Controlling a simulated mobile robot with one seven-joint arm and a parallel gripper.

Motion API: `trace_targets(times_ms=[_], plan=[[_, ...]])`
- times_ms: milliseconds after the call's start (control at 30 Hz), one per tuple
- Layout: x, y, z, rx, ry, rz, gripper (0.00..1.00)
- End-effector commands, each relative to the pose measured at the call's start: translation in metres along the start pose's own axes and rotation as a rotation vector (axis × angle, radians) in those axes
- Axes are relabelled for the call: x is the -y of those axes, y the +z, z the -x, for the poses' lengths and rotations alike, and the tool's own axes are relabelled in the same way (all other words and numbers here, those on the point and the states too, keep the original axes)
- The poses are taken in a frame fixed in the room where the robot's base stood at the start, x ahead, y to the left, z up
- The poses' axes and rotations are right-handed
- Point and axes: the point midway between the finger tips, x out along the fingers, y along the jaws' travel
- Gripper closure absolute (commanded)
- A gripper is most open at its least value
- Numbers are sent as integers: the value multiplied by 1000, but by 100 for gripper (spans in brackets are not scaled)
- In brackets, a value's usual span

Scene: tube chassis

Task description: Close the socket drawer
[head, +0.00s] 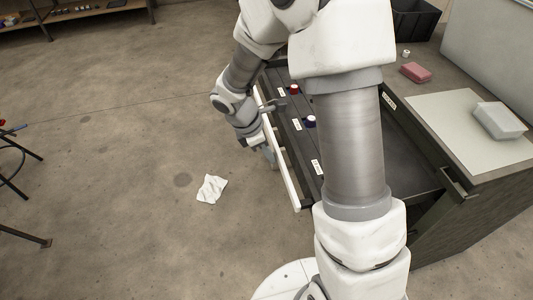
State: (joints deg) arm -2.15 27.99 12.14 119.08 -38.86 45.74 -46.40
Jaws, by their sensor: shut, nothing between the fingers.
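The socket drawer (291,184) is pulled out of the workbench cabinet. Its pale front edge faces left, and its dark interior has several white labels. My gripper (270,156) is at the outer left side of the drawer front, close to the pale edge. Its fingers are small and partly hidden, and they look shut with nothing held. I cannot tell whether they touch the front.
The workbench top at right carries a pale mat (449,126), a white box (499,120), a pink block (415,72) and a black bin (411,20). A white cloth (211,188) lies on the floor left of the drawer. The floor around it is mostly clear.

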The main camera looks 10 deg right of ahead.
Motion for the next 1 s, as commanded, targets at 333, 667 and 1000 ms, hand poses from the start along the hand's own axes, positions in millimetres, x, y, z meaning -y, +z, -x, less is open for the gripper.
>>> trace_targets(times_ms=[333, 667, 1000], plan=[[2, 72, -25, 7, -8, -10, 100], [3, 158, -58, 6, -8, -8, 100], [3, 244, -92, 5, -7, -7, 100]])
